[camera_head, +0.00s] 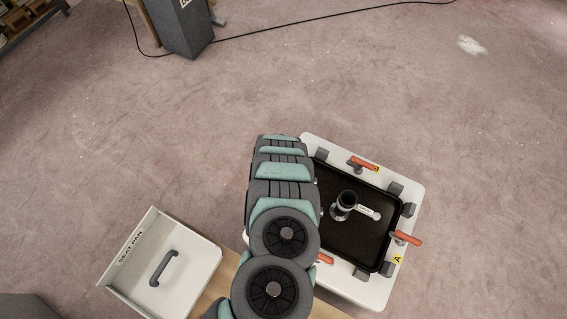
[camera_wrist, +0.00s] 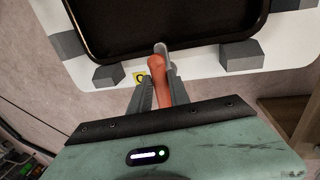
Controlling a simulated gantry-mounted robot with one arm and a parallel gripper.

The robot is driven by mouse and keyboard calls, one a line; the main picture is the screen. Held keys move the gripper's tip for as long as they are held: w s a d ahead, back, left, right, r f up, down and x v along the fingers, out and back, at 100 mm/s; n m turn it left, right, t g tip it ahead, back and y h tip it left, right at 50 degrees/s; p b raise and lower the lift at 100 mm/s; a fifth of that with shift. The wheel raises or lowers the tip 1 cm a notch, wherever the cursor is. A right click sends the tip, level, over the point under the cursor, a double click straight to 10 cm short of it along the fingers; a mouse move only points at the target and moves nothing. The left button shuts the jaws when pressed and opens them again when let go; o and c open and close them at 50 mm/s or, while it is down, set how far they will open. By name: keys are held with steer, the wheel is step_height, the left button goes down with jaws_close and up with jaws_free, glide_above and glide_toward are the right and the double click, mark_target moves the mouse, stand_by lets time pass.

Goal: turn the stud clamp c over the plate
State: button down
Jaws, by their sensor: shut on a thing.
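Stud clamp c has an orange handle (camera_wrist: 169,82) and a grey end, beside a yellow label "C" (camera_wrist: 142,77) in the wrist view. My gripper (camera_wrist: 163,88) is shut on the handle, one finger on each side. The clamp's grey end (camera_wrist: 162,49) points at the black plate (camera_wrist: 110,30) and appears to overlap its rim. The plate (camera_head: 343,236) lies in a white frame (camera_head: 375,296) in the head view. My arm hides my gripper and clamp c there.
Other orange-handled clamps sit at the frame's top (camera_head: 363,163), right side (camera_head: 406,237) and bottom (camera_head: 325,259). Grey blocks (camera_wrist: 241,56) line the plate. A dark round fitting (camera_head: 346,200) stands on it. A white seat pan (camera_head: 190,268) lies to the left.

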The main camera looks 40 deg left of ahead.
stand_by(0.4)
steer(key=c, duration=1.3)
jaws_free()
steer(key=shift+a, duration=0.1)
steer(key=shift+o, duration=0.2)
steer(key=shift+r, duration=0.1)
step_height(320, 180, up, 10)
steer(key=s+p, duration=0.2)
steer(key=p, duration=0.5)
steer(key=shift+d+r, duration=0.25)
steer(key=shift+d, duration=0.1)
